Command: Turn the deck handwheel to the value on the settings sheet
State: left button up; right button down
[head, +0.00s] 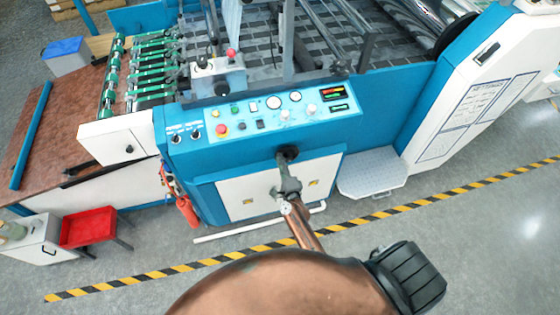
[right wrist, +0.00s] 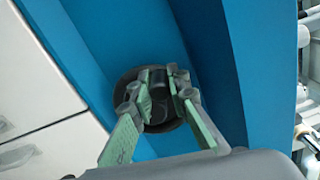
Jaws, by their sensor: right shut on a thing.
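The deck handwheel (head: 287,151) is a small dark round wheel on the blue front of the machine, below the control panel. My right gripper (head: 288,180) reaches up to it from below and covers part of it. In the right wrist view the wheel (right wrist: 154,126) is a dark disc, and my right gripper (right wrist: 158,85) is shut on its middle part, one finger on each side. The wheel's scale and any value on it cannot be read. My left gripper is out of view. I cannot identify a settings sheet for certain.
The control panel (head: 265,115) with gauges, knobs and a small display sits above the wheel. A white step plate (head: 372,178) juts out at right. A red stool (head: 90,228) and a fire extinguisher (head: 187,211) stand at left. A striped floor line (head: 400,208) crosses clear floor.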

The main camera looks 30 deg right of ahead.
jog(key=c, duration=1.8)
grip_release()
jog(key=shift+c, duration=0.2)
jog(key=v, duration=1.2)
